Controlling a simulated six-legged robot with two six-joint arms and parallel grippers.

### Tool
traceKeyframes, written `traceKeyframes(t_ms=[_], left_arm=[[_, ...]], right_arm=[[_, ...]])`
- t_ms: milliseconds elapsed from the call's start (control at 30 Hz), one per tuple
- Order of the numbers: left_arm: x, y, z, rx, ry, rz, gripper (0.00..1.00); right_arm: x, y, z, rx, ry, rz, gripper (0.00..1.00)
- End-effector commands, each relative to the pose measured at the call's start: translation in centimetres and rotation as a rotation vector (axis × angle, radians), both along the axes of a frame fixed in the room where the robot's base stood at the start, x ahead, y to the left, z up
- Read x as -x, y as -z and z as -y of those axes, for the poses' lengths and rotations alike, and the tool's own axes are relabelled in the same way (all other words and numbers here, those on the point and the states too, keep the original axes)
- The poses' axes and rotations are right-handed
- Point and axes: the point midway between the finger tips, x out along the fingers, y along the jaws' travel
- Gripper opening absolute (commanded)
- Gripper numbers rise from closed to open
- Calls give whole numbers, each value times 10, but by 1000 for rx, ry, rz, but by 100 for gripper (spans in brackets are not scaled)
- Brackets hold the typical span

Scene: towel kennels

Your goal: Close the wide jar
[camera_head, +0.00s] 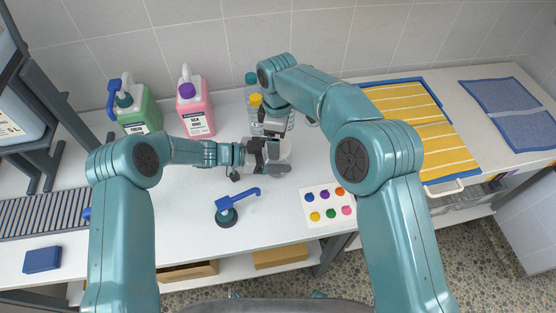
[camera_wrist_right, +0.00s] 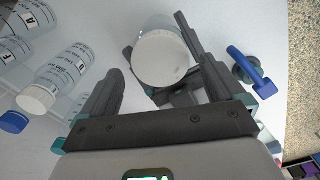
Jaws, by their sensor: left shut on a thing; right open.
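The wide jar (camera_head: 286,147) stands on the white table, mostly hidden by my grippers in the head view. In the right wrist view a round white top (camera_wrist_right: 161,57), apparently its lid, covers the clear jar body; I cannot tell how tightly it sits. My left gripper (camera_head: 277,167) is shut on the jar from the left, low on its side. My right gripper (camera_head: 275,128) is above the jar, pointing down. In the right wrist view its fingers (camera_wrist_right: 160,80) are spread, with the white top between and beyond them, not gripped.
A green jug (camera_head: 140,113) and pink jug (camera_head: 197,115) are back left. A yellow striped towel (camera_head: 414,120) lies right.

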Motion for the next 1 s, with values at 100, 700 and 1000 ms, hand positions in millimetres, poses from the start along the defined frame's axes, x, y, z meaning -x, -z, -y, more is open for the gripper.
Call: traceKeyframes(t_ms=[100, 700, 1000], left_arm=[[0, -1, 0, 1, 0, 0, 0], [0, -1, 0, 1, 0, 1, 0], [0, 0, 0, 1, 1, 1, 0]], right_arm=[[0, 14, 0, 2, 0, -2, 96], [0, 23, 0, -1, 0, 0, 40], [0, 23, 0, -1, 132, 1, 37]])
